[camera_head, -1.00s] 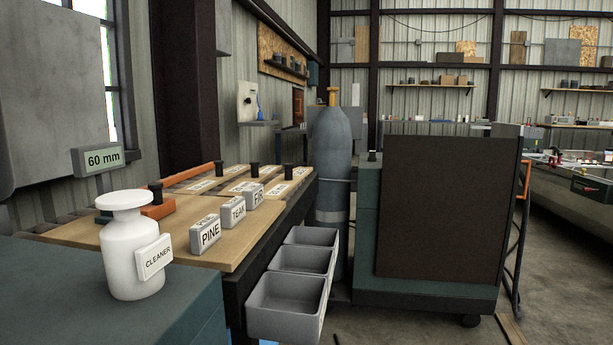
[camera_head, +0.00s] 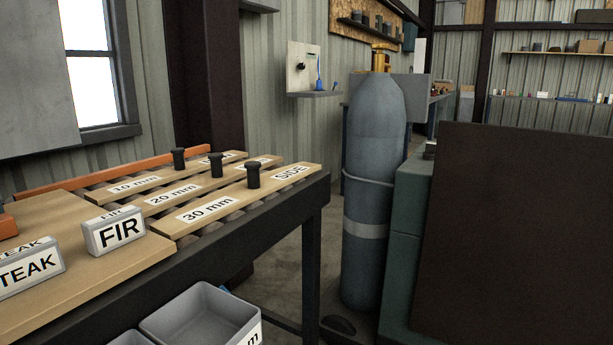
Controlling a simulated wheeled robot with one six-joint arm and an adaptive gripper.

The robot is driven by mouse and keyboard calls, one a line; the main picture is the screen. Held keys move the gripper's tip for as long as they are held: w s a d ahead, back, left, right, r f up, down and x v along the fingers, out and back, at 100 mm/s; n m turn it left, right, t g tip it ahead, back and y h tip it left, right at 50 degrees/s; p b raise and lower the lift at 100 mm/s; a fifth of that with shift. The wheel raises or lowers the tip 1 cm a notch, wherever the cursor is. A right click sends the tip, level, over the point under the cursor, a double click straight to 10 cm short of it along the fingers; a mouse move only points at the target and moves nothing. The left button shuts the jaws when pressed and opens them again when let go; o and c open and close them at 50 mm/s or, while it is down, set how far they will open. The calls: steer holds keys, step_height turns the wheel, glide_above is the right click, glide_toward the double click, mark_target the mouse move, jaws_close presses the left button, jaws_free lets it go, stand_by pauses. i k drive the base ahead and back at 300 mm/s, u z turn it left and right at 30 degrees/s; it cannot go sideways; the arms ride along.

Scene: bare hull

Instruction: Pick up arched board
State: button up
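I cannot make out an arched board in this view. Three flat wooden boards lie side by side on the bench at left, each with a black knob: the 10 mm board (camera_head: 112,191), the 20 mm board (camera_head: 150,201) and the 30 mm board (camera_head: 232,207), which also reads SIDE. Their visible ends look straight. My gripper is not in view.
FIR (camera_head: 118,233) and TEAK (camera_head: 28,268) blocks stand on the bench (camera_head: 262,231). A grey bin (camera_head: 205,318) sits below its front edge. A grey gas cylinder (camera_head: 373,150) and a large dark panel (camera_head: 525,240) stand to the right. Some floor shows between bench and cylinder.

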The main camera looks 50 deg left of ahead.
mark_target(195, 216)
steer(key=i, duration=0.45)
steer(key=u, duration=2.65)
